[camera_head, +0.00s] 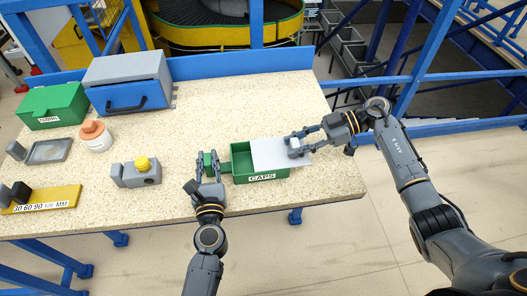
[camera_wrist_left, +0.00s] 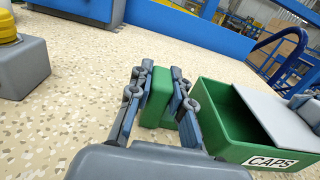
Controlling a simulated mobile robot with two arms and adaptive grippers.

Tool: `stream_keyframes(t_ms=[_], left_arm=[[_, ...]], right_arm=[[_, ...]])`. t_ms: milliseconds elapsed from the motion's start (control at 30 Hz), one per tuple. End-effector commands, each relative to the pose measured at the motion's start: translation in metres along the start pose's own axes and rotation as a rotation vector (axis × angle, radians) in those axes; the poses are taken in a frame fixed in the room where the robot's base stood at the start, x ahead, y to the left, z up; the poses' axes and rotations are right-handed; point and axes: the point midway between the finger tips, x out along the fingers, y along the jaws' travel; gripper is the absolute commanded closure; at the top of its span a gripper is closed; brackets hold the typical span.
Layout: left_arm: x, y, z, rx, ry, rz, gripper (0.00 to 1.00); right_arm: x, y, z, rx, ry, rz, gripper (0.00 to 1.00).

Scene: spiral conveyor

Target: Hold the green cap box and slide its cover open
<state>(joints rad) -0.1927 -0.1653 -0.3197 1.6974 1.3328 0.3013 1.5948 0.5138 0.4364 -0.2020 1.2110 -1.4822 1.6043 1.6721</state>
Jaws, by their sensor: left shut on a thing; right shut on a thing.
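The green cap box (camera_head: 241,162) with a white "CAPS" label stands near the front edge of the table, also seen in the left wrist view (camera_wrist_left: 225,128). Its light grey cover (camera_head: 268,152) is slid to the right, so the left part of the box is open; I see no caps in the part that shows. My left gripper (camera_head: 209,163) is shut on the green block-like handle (camera_wrist_left: 158,98) at the box's left side. My right gripper (camera_head: 297,143) is shut on the right end of the cover, where its fingertips partly hide the grip.
A grey device with a yellow knob (camera_head: 143,164), a white jar with an orange lid (camera_head: 95,136), a blue drawer unit (camera_head: 128,90), a green box (camera_head: 53,107), a grey tray (camera_head: 49,151) and a yellow gauge (camera_head: 48,199) stand to the left. Table behind the box is clear.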

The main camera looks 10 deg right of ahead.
Motion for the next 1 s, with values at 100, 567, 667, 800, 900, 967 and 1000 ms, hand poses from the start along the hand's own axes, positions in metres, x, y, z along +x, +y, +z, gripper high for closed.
stream_keyframes(t_ms=[100, 567, 667, 800, 900, 967, 1000], left_arm=[[0.000, 0.001, 0.001, 0.000, -0.001, 0.003, 1.00], [0.000, 0.001, 0.001, 0.000, -0.002, 0.003, 1.00], [0.000, 0.001, 0.001, 0.000, -0.002, 0.003, 1.00], [0.000, 0.001, 0.001, 0.000, -0.001, 0.003, 1.00], [0.000, 0.001, 0.001, 0.000, -0.001, 0.003, 1.00], [0.000, 0.001, 0.001, 0.000, -0.001, 0.003, 1.00], [0.000, 0.001, 0.001, 0.000, -0.001, 0.003, 1.00]], right_arm=[[-0.010, 0.000, 0.005, 0.002, -0.003, 0.000, 1.00], [-0.043, 0.000, 0.018, 0.002, -0.002, 0.000, 1.00], [-0.046, 0.000, 0.019, 0.001, -0.001, 0.000, 1.00], [-0.046, 0.000, 0.020, 0.000, -0.001, 0.000, 1.00], [-0.046, 0.000, 0.019, 0.000, -0.001, 0.000, 1.00], [-0.046, 0.000, 0.019, 0.001, -0.001, 0.000, 1.00], [-0.046, 0.000, 0.019, 0.000, -0.001, 0.000, 0.64]])
